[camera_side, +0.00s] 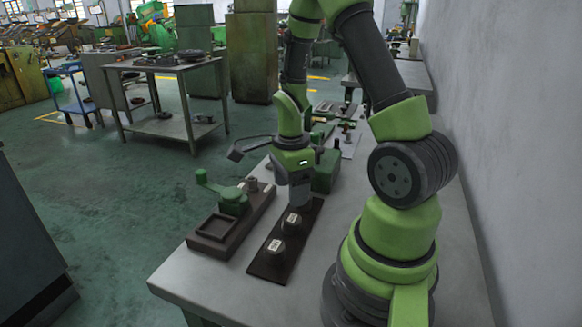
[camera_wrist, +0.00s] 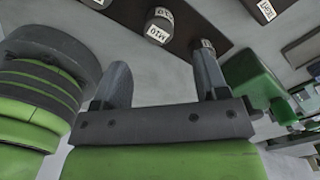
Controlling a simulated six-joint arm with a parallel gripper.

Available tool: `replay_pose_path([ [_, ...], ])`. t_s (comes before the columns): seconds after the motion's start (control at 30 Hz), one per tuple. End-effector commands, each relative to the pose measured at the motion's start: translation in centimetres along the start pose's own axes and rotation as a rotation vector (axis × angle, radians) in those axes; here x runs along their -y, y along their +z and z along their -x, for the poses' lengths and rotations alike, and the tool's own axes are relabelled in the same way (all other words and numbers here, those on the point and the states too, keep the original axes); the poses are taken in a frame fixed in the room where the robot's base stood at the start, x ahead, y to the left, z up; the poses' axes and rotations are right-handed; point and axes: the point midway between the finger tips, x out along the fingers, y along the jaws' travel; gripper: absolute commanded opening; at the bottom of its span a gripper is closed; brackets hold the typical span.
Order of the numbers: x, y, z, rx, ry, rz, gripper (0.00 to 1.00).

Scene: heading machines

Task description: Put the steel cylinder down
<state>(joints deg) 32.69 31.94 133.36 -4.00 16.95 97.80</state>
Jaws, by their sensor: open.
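My gripper (camera_side: 299,203) points down over the far part of a dark narrow board (camera_side: 268,268) on the grey table. In the wrist view its two fingers stand apart, and the gap between the fingertips (camera_wrist: 160,72) shows only grey surface. Two short, dark grey cylinders with white labels on top stand on the board, a farther one (camera_side: 292,224) and a nearer one (camera_side: 275,248). The wrist view shows a labelled cylinder (camera_wrist: 155,34) ahead of the fingers. Another white label shows right at the right fingertip; the body under it is mostly hidden. I cannot tell which piece is the steel cylinder.
Left of the board is a brown fixture (camera_side: 208,246) with a rectangular recess, a green lever part (camera_side: 232,200) and a small upright metal piece (camera_side: 252,185). A green block (camera_side: 326,172) stands close behind my gripper. The table's front left corner is clear.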

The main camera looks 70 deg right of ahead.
Motion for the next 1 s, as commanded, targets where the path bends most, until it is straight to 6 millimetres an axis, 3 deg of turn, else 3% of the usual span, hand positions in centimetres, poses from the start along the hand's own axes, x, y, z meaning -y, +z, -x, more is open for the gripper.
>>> replay_pose_path([
  [0.1,0.1,0.0,2.1,0.001,-0.007,0.000,0.67],
  [0.37,0.0,0.1,4.5,0.001,-0.006,0.010,0.67],
  [0.47,-0.2,0.8,5.8,0.013,-0.037,0.100,0.67],
  [0.67,-2.8,4.4,12.0,0.063,-0.216,0.628,0.67],
  [0.8,-6.7,6.5,16.3,0.084,-0.391,1.106,0.67],
  [1.0,-11.9,7.3,19.9,0.073,-0.633,1.655,0.67],
])
